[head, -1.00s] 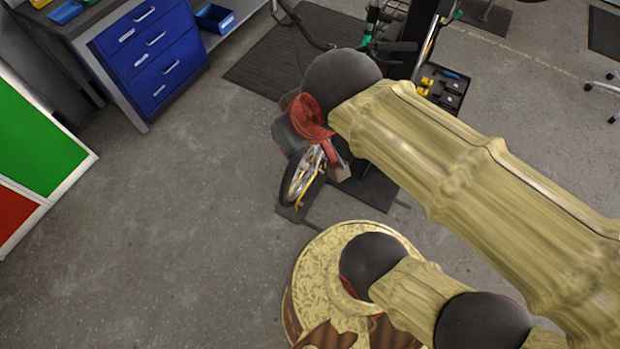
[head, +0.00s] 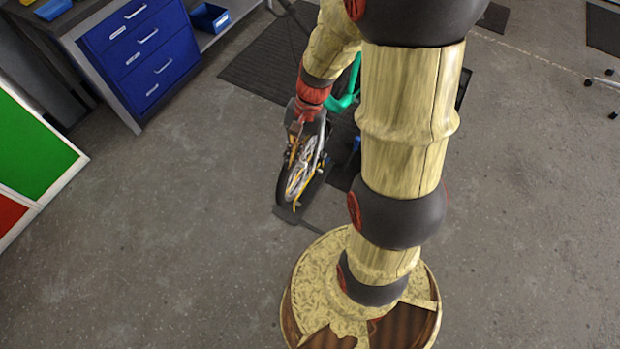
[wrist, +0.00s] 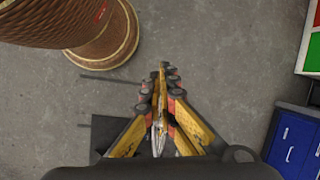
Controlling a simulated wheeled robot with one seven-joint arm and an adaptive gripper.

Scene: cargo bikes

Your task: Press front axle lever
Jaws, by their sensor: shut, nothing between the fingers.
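The bike's front wheel (head: 303,172) stands low in the middle of the head view, with a silver hub area. It also shows in the wrist view (wrist: 158,138), seen from above between the finger links. I cannot make out the axle lever; it is too small or hidden. My gripper (wrist: 167,72) is shut and empty, its fingertips together above the wheel in the wrist view. In the head view it is at the wheel, partly hidden by my wrist. I cannot tell whether it touches the wheel.
A blue drawer cabinet (head: 143,50) stands at the upper left, and a green and red panel (head: 30,150) at the left edge. A dark mat (head: 262,66) lies behind the wheel. The grey floor left of the wheel is clear.

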